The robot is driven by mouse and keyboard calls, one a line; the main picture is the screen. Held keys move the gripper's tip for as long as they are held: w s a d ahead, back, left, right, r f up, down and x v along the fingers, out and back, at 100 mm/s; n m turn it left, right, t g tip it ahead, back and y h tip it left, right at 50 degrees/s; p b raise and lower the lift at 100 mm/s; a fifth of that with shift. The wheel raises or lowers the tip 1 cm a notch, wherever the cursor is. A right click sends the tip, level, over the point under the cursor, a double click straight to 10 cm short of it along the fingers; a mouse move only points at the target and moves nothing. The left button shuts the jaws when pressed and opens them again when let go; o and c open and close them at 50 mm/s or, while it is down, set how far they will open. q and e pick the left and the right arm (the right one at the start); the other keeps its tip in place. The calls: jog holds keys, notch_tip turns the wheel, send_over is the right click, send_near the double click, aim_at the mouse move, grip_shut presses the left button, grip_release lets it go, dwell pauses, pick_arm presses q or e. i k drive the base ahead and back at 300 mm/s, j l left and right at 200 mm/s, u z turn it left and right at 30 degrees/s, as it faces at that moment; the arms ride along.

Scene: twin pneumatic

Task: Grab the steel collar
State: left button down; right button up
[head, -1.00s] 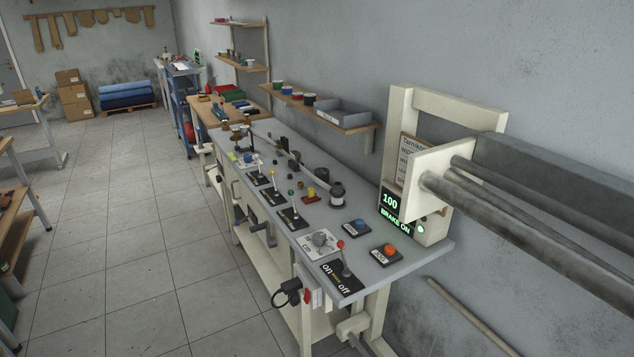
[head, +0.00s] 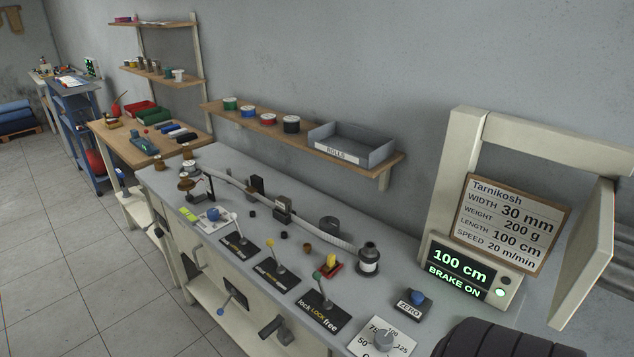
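Several small ring-like parts lie on the grey bench top, and I cannot tell for sure which one is the steel collar. A dark grey ring (head: 329,225) lies near the back edge, behind the pale strap. A small brown ring (head: 307,248) and a small dark ring (head: 285,234) lie in front of the strap. A dark upright cylinder with a pale band (head: 368,259) stands to their right.
The bench (head: 405,228) carries lever plates (head: 323,306), a blue ZERO button (head: 418,297) and a dial plate (head: 384,340) along its front. A lit display (head: 458,267) reads 100 cm, BRAKE ON. A wall shelf (head: 250,118) holds spools and a ROLLS tray (head: 345,152).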

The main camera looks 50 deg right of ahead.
aim_at(370, 252)
jog(key=i+j+z, duration=0.1)
jog(key=i+z, duration=0.2)
jog(key=i, duration=0.15)
jog(key=i+j+z, duration=0.15)
jog(key=i+z, duration=0.2)
jog(key=i, duration=0.15)
